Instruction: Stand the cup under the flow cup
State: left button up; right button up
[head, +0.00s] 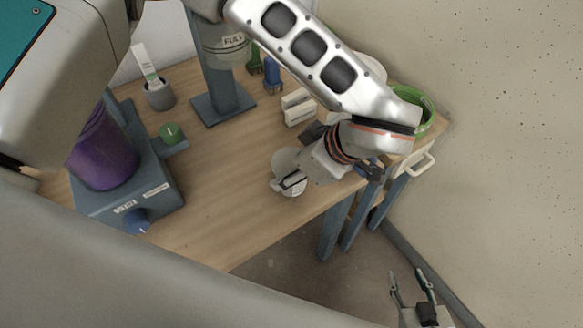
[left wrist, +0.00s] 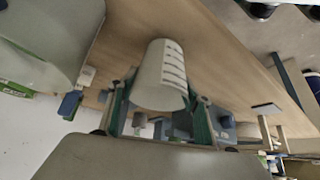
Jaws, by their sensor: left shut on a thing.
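The white cup (left wrist: 162,72), with dark measuring lines, sits between the fingers of my left gripper (left wrist: 160,112) in the left wrist view. In the head view my left gripper (head: 290,180) is shut on the cup (head: 284,160) over the front right part of the table, partly hiding it. I cannot tell whether the cup touches the tabletop. What looks like the flow cup, a clear vessel marked "FULL" (head: 228,46), is on a blue-grey stand (head: 222,103) behind and left of the cup. My arm hides part of its top. My right gripper (head: 410,281) is open and empty at the lower right, off the table.
A blue-grey machine with a purple bucket (head: 104,150) stands at the left. A small grey pot (head: 160,96) holds a white strip. The wooden tabletop (head: 225,175) is clear between machine and cup.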

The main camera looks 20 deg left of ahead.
pick_arm(q)
jog(key=shift+f, duration=0.45)
jog(key=o, duration=1)
